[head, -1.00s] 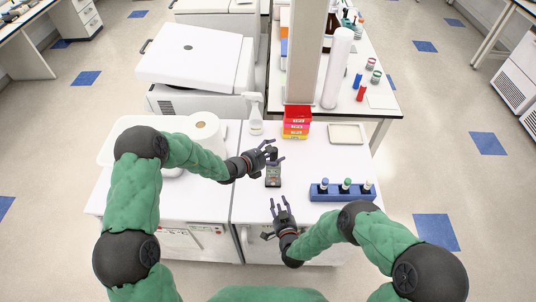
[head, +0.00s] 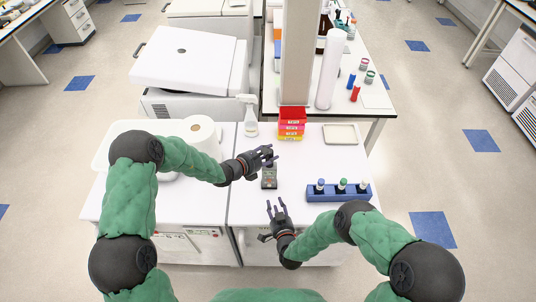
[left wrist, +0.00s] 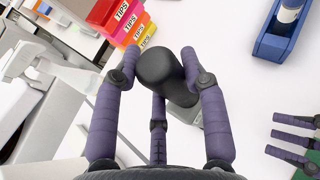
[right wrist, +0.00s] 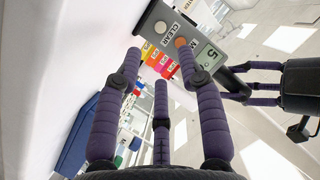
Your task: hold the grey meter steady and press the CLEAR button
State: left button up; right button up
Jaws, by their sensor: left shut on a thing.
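The grey meter (head: 269,183) is on the white bench, with its dark upper end at my left gripper (head: 267,157). In the left wrist view, my left gripper's purple fingers are closed around a black rounded part (left wrist: 160,68) of the meter.
A blue rack (head: 318,196) with capped bottles stands right of the meter. Stacked tip boxes (head: 292,122), a spray bottle (head: 250,124) and a shallow tray (head: 341,134) are behind. A paper roll (head: 201,133) stands at left. Bench between meter and rack is clear.

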dwell(0.4)
grip_shut()
dwell(1.1)
